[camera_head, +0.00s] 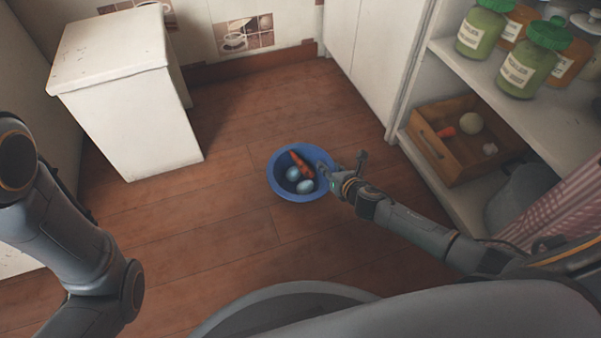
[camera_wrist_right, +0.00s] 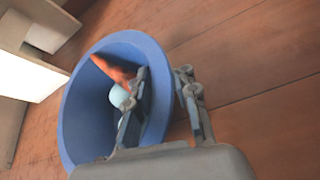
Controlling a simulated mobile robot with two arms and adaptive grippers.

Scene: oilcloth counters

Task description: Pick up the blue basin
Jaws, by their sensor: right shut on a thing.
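The blue basin (camera_head: 275,183) is in the middle of the head view, over the wooden floor; whether it touches the floor is hard to tell. It holds an orange carrot (camera_head: 297,160) and two pale blue egg-shaped things (camera_head: 305,186). My right gripper (camera_head: 333,171) is at the basin's right rim, shut on it. In the right wrist view the basin (camera_wrist_right: 75,125) looks tilted, with one finger inside and one outside its wall, around the rim. My left arm shows at the left of the head view, but its gripper is out of view.
A white cabinet (camera_head: 125,110) stands at the back left. At the right, an open shelf (camera_head: 440,182) holds a wooden crate (camera_head: 443,155) with vegetables and several lidded jars (camera_head: 483,30) above. Wooden floor (camera_head: 235,240) around the basin is clear.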

